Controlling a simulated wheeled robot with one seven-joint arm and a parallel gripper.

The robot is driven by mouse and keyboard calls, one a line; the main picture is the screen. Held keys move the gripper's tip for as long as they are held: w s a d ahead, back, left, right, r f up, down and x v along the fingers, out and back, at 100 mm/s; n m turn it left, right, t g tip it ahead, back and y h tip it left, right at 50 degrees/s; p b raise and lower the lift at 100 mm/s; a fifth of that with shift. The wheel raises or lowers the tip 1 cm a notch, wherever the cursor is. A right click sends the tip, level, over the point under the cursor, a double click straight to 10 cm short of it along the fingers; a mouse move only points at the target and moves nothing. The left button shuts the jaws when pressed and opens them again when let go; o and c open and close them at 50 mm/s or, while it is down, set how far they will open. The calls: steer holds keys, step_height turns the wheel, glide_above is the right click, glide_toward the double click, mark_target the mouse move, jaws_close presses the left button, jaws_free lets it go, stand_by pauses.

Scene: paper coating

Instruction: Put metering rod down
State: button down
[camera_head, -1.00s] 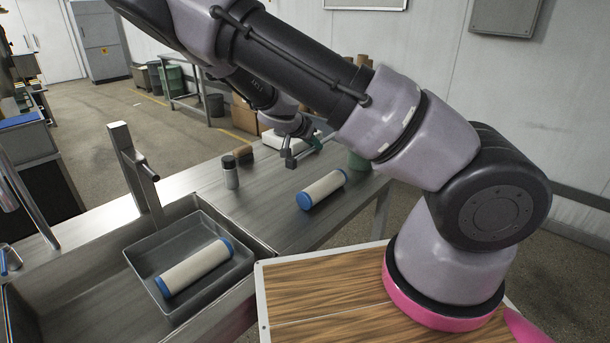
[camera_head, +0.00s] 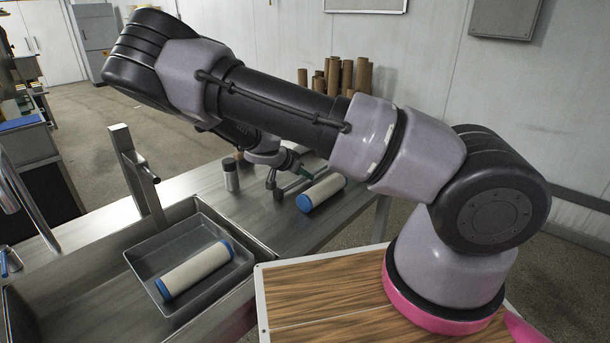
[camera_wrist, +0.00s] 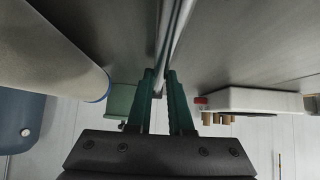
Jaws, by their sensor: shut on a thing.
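The metering rod (camera_wrist: 172,35) is a thin, shiny metal bar in the wrist view. It runs from the top edge down between the two green fingers of my gripper (camera_wrist: 163,76), which is shut on it. In the head view my gripper (camera_head: 298,178) is low over the steel bench (camera_head: 262,212), between a small bottle and a white roll. I cannot tell from these views whether the rod touches the bench. My arm hides part of that area in the head view.
A white roll with blue ends (camera_head: 322,192) lies right beside my gripper. A grey bottle (camera_head: 231,175) stands to its left. Another roll (camera_head: 195,268) lies in a grey tray (camera_head: 182,235) in the sink. The wrist view shows a white box (camera_wrist: 250,101) at right and a green container (camera_wrist: 119,101).

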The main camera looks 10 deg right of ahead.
steer(key=c, duration=0.8)
jaws_free()
